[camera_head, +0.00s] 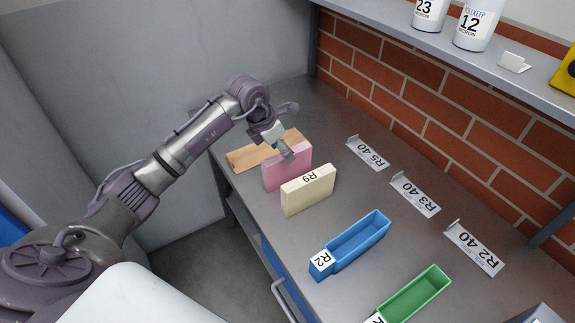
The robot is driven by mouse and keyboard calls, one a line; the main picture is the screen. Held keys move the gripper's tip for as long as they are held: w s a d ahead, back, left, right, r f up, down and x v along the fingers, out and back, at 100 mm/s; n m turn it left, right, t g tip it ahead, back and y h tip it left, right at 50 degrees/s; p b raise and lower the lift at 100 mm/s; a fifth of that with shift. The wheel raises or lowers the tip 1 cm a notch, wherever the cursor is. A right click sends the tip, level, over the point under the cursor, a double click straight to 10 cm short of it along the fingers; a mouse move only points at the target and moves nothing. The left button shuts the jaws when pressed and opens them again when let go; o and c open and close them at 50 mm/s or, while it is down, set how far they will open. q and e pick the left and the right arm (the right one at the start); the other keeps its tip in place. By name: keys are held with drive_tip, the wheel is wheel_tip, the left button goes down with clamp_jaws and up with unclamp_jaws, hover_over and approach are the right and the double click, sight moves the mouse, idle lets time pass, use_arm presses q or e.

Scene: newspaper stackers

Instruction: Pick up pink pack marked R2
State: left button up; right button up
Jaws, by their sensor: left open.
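The pink pack (277,178) stands upright on the grey bench, just behind a cream pack (308,194) marked R9. No marking can be read on the pink pack; its top is partly covered by my gripper. My left gripper (285,153) is open, pointing down at the top edge of the pink pack. I cannot tell whether its fingers are around the pack or just above it. My right gripper is not in view.
A wooden block (248,157) lies behind the pink pack. A blue bin (352,247) marked R2 and a green bin (418,295) stand nearer. Label cards (368,153) line the brick wall. A shelf (440,45) with white bottles overhangs the bench.

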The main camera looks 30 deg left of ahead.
sight(287, 167)
use_arm(q)
drive_tip(key=shift+d+f, duration=0.15)
drive_tip(key=shift+f, duration=0.1)
drive_tip(key=p+x, duration=0.1)
drive_tip(key=x, duration=0.3)
drive_tip(key=shift+f+p, duration=0.25)
drive_tip(key=shift+p, duration=0.05)
drive_tip(key=shift+w+f, duration=0.1)
drive_tip(key=shift+f, duration=0.1)
drive_tip(key=shift+f+b, duration=0.25)
drive_tip(key=shift+b, duration=0.05)
drive_tip(key=shift+c, duration=0.3)
drive_tip(key=shift+r, duration=0.1)
clamp_jaws()
